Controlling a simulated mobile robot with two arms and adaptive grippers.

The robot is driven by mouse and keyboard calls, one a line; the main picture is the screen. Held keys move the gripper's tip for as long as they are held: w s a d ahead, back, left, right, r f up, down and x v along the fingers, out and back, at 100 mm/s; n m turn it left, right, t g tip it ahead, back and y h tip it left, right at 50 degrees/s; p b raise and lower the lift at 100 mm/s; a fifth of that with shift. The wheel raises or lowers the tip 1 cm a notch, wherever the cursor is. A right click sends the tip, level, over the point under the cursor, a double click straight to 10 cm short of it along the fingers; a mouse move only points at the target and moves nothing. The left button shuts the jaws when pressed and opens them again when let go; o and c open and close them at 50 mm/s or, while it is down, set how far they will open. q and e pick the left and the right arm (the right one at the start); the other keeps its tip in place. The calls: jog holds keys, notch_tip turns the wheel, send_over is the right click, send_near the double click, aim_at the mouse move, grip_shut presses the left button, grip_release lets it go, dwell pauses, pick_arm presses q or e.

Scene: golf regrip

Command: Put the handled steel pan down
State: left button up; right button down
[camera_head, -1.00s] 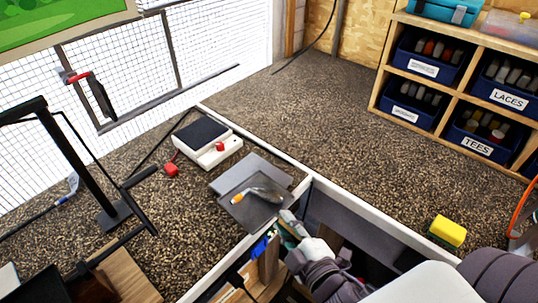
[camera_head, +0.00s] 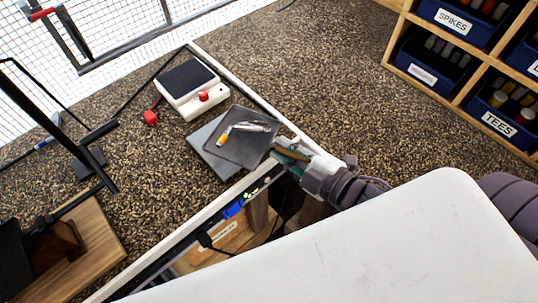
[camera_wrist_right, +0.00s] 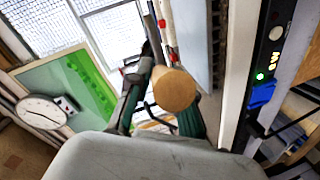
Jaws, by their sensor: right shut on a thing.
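The handled steel pan (camera_head: 258,146) is a dark square shallow pan. It holds a small tool with an orange end and a shiny grey part (camera_head: 240,129). My right gripper (camera_head: 290,153) is shut on the pan's handle at the pan's right side. In the right wrist view the round wooden end of the handle (camera_wrist_right: 174,90) shows between the dark green fingers. The pan overlaps a flat grey plate (camera_head: 208,150) on the speckled bench top. I cannot tell whether the pan touches it or hangs just above. My left gripper is not in view.
A white scale with a dark top (camera_head: 189,84) and red button stands behind the pan. A pale strip (camera_head: 232,72) runs along the bench behind the pan. Labelled blue bins (camera_head: 497,124) fill a wooden shelf at right. Speckled surface (camera_head: 320,80) beyond the strip is clear.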

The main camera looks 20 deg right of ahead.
aim_at(272, 139)
jog(key=w+f, duration=0.1)
jog(key=w+p, duration=0.1)
jog(key=w, duration=0.1)
jog(key=w+f, duration=0.1)
jog(key=w, duration=0.1)
jog(key=shift+a+f+p, duration=0.3)
jog(key=shift+a+p, duration=0.05)
notch_tip(272, 139, down, 4)
jog(key=shift+r, duration=0.1)
jog(key=shift+f, duration=0.2)
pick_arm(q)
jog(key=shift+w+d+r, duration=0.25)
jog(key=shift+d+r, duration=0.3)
pick_arm(e)
jog(key=c, duration=1.1)
grip_release()
jog(key=shift+f, duration=0.15)
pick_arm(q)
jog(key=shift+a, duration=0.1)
pick_arm(e)
jog(key=shift+o, duration=0.3)
